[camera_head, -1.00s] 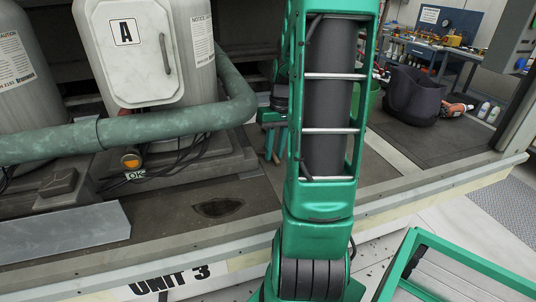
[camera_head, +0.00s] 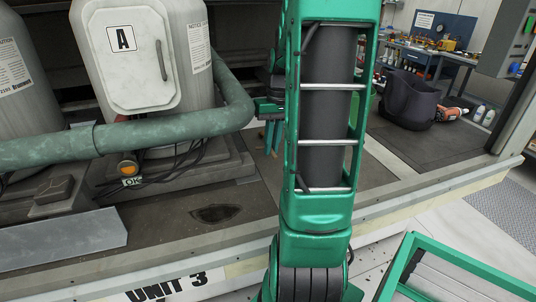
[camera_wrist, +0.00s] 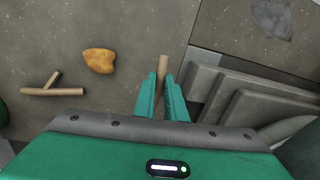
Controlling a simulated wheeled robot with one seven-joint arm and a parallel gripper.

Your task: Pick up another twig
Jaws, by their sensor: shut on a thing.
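My gripper (camera_wrist: 160,95) is shut on a thin tan twig (camera_wrist: 163,66), which sticks out beyond the fingertips in the wrist view. In the head view my gripper's green fingers (camera_head: 273,137) show just left of my arm, which hides much of the gripper. Another tan twig (camera_wrist: 54,91), with a short side branch, lies on the dark floor left of my gripper in the wrist view.
An orange-brown leaf-like piece (camera_wrist: 99,61) lies between the loose twig and my gripper. Grey stepped plates (camera_wrist: 240,100) stand close on the right.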

